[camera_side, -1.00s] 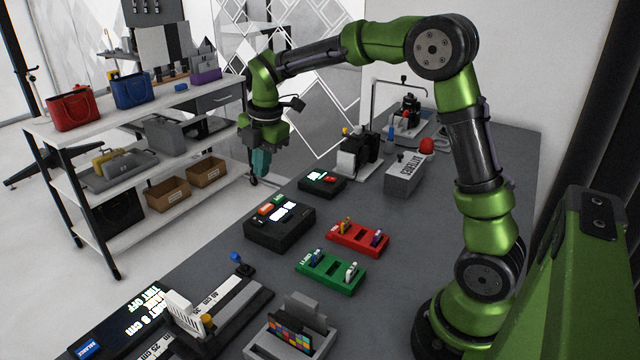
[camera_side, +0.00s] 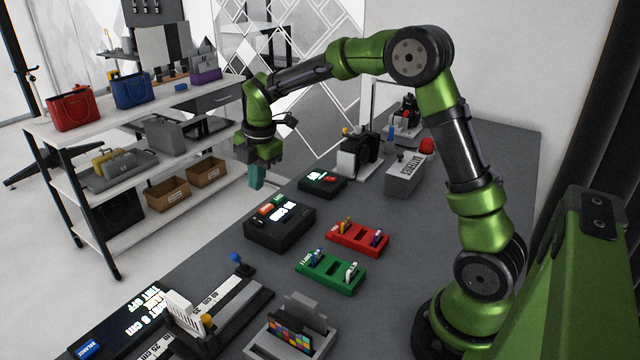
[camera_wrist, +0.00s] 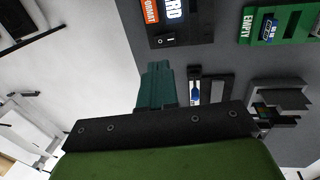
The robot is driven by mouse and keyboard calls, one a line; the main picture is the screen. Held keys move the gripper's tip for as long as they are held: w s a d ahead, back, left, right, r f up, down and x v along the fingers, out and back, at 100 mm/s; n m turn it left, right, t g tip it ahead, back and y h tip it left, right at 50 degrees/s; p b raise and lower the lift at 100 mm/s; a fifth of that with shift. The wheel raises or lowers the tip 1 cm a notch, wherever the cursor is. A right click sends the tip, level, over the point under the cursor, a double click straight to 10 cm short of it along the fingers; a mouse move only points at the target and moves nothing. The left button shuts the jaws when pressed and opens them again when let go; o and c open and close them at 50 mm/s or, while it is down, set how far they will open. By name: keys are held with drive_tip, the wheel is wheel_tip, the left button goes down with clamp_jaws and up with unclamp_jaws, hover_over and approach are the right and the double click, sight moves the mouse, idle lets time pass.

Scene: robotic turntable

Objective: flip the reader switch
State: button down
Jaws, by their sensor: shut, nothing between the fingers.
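A black reader box (camera_side: 280,236) with a lit screen and an orange button stands on the grey table in the side view. In the wrist view its face (camera_wrist: 208,33) shows at the top, with an orange FORMAT label and a small black rocker switch (camera_wrist: 165,41) near its lower edge. My gripper (camera_side: 257,183) hangs in the air, left of and above the reader in the side view. Its teal fingers (camera_wrist: 156,82) are shut and empty, pointing at the area just below the switch in the wrist view. They appear apart from the box.
A smaller black box (camera_side: 322,183) with a lit screen sits behind the reader. A red tray (camera_side: 357,240) and a green tray (camera_side: 330,273) with small items lie to its right. A slider device (camera_side: 215,310) stands in front. Shelves with bags (camera_side: 72,109) stand at the left.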

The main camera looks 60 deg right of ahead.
sight(260, 221)
drive_tip(key=f, duration=0.2)
drive_tip(key=w+f, duration=0.1)
drive_tip(key=f, duration=0.5)
drive_tip(key=shift+w, duration=0.15)
drive_tip(key=shift+w+f, duration=0.15)
drive_tip(key=shift+f, duration=0.4)
drive_tip(key=shift+w+f, duration=0.15)
drive_tip(key=shift+f, duration=0.05)
drive_tip(key=shift+s+f, duration=0.1)
drive_tip(key=shift+s, duration=0.85)
